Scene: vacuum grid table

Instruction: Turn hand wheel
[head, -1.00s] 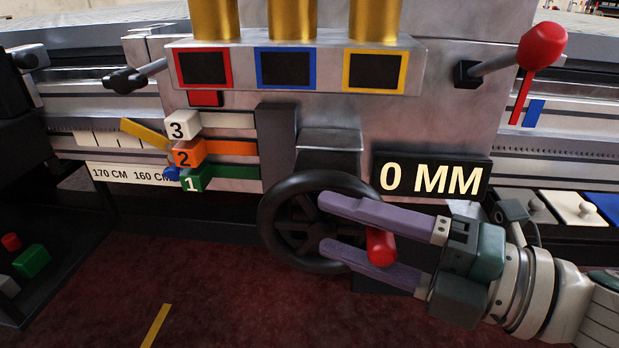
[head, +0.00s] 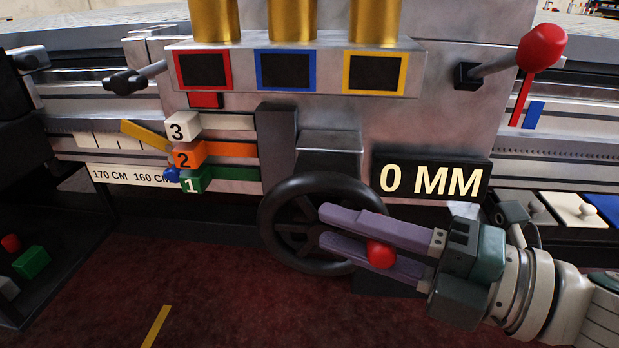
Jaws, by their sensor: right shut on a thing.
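The black hand wheel (head: 277,247) stands upright on the front of the machine, below the grey housing. A red handle knob (head: 381,254) sits at its right side. My right gripper (head: 322,224) reaches in from the right, its purple fingers closed on the red handle and overlapping the wheel's right rim. The fingers hide part of the handle and of the wheel's right half. A black display (head: 432,178) just above reads "0 MM". My left gripper does not show.
A red-knobbed lever (head: 541,48) stands at the upper right. Numbered levers in white (head: 183,127), orange (head: 188,156) and green (head: 192,179) stick out left of the wheel. The dark red floor (head: 220,290) below is open.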

